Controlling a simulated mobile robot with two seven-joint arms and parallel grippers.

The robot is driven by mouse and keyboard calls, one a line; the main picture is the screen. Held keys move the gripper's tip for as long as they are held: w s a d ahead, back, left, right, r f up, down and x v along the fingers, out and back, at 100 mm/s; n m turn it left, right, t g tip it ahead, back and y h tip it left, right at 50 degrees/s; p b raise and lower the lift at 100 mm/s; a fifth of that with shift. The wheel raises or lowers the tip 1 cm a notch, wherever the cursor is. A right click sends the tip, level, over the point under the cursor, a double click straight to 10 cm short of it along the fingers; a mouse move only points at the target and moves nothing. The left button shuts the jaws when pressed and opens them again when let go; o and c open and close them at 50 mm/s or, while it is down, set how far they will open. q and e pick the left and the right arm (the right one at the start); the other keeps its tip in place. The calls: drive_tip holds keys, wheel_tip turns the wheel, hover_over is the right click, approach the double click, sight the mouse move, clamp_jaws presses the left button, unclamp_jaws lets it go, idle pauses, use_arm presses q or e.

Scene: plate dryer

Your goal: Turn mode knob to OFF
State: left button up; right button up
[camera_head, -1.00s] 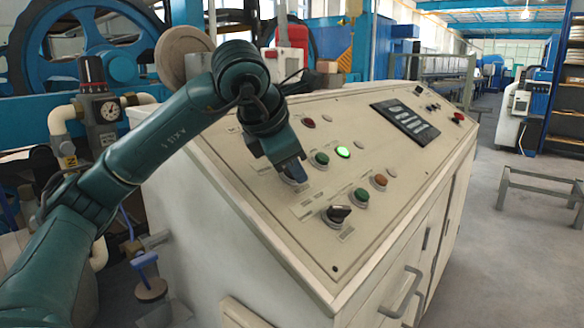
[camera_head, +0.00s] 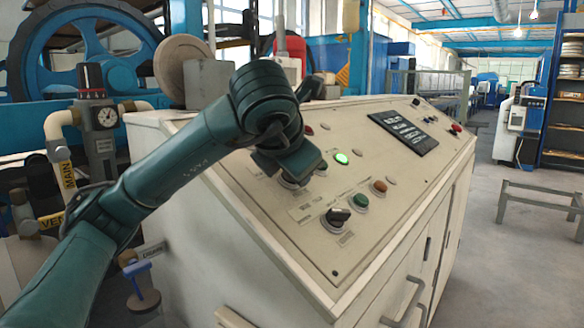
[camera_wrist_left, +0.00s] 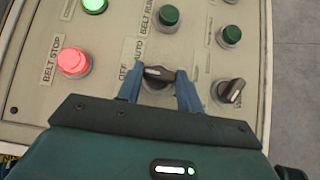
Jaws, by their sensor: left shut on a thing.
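The mode knob (camera_wrist_left: 159,73) is a black selector with a pale mark at its left end. A label reading OFF and AUTO (camera_wrist_left: 131,58) stands beside it on the panel. My left gripper (camera_wrist_left: 158,80) is shut on this knob, with one blue finger at each end of its handle. The handle lies nearly level in the left wrist view. In the head view my left wrist leans over the panel and hides most of the knob. My right gripper is in neither view.
A second black knob (camera_wrist_left: 230,91) stands to the right; it also shows in the head view (camera_head: 338,215). A red BELT STOP button (camera_wrist_left: 73,62) and several green buttons surround the held knob. The sloped cream control panel (camera_head: 320,250) has a lit green lamp (camera_head: 342,158).

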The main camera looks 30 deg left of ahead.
use_arm(q)
drive_tip(key=o, duration=1)
drive_tip(key=shift+p+v, duration=2.9)
drive_tip(key=shift+v, duration=3.75)
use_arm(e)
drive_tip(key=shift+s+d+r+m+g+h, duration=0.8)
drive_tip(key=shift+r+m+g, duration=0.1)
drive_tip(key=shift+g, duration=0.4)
use_arm(q)
drive_tip(key=shift+d+f, duration=0.1)
